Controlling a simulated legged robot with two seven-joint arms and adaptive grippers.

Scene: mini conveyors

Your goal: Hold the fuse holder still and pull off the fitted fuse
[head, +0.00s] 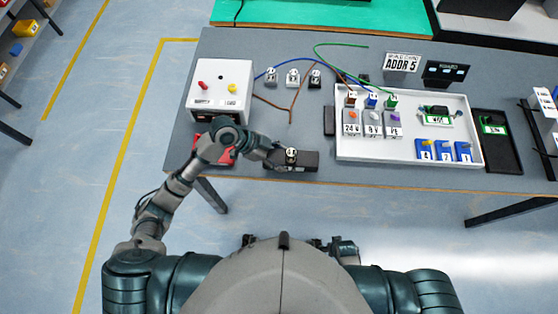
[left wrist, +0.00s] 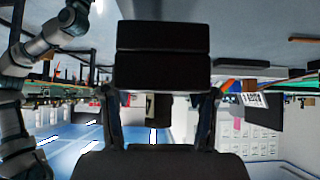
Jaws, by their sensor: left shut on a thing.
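My left gripper (head: 276,157) is at the front edge of the grey table, left of the white tray. It is shut on a dark block, which I take to be the fuse holder (head: 307,162). A small pale part shows on top of it in the head view; I cannot tell whether this is the fitted fuse. In the left wrist view the black block (left wrist: 163,55) fills the space between the two fingers, and its far side is hidden. My right gripper is not clearly in view.
A white box (head: 222,75) with red and yellow knobs stands at the left. The white tray (head: 405,160) holds labelled terminals and blue blocks. Wires (head: 290,112) and small labelled blocks lie behind the gripper. A dark tray (head: 508,165) lies at the right.

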